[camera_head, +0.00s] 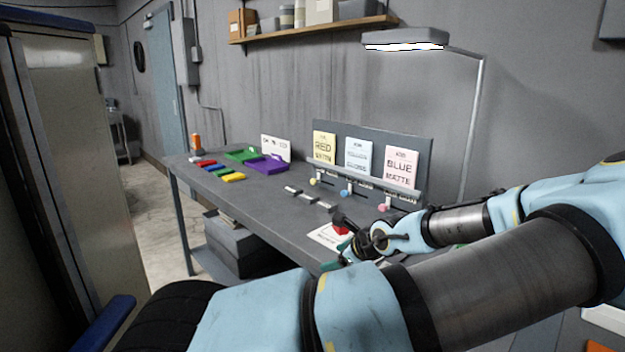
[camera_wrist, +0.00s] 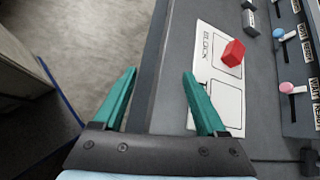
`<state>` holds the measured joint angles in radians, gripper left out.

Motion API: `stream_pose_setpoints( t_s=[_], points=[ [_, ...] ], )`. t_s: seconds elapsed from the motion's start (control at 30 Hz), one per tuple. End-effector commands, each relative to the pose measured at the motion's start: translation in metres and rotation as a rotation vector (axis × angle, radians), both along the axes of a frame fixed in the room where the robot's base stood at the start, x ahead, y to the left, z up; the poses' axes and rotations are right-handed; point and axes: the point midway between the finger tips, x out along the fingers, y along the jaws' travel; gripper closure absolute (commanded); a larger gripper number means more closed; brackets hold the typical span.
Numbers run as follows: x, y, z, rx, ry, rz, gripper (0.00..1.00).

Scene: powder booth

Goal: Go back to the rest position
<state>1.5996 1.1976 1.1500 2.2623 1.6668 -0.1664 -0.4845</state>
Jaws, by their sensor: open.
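My gripper (camera_wrist: 158,100) shows in the wrist view with its two green fingers spread and nothing between them. It is over the table's front edge, left of a white card. In the head view my gripper (camera_head: 338,258) is partly hidden by my own arm. A red block (camera_wrist: 233,52) rests on the white card (camera_wrist: 203,68), inside a printed outline. The red block also shows in the head view (camera_head: 341,230), close beside my wrist, apart from the fingers.
The grey table (camera_head: 285,220) carries a purple tray (camera_head: 267,164), a green tray (camera_head: 242,155) and several coloured bars at its far left. A panel (camera_head: 419,160) with labelled cards and sliders stands along its back. A lamp (camera_head: 405,38) overhangs it. A cabinet (camera_head: 75,130) stands at left.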

Motion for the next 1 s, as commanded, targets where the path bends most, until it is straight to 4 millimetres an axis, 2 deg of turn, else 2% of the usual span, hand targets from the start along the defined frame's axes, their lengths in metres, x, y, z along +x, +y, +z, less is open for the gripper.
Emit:
stream_pose_setpoints(
  t_s=[0.03,0.1,0.2,0.3,0.43,0.67,0.8,1.0],
  points=[
    [-0.001,0.017,-0.015,-0.070,0.007,0.084,0.26],
    [-0.007,0.039,-0.031,-0.167,0.009,0.208,0.26],
    [-0.017,0.063,-0.048,-0.299,0.003,0.392,0.26],
    [-0.030,0.083,-0.058,-0.419,-0.011,0.580,0.26],
    [-0.048,0.103,-0.062,-0.561,-0.031,0.823,0.26],
    [-0.081,0.123,-0.046,-0.785,-0.065,1.234,0.26],
    [-0.102,0.128,-0.027,-0.911,-0.080,1.459,0.26],
    [-0.129,0.128,0.002,-1.064,-0.090,1.699,0.26]
  ],
)
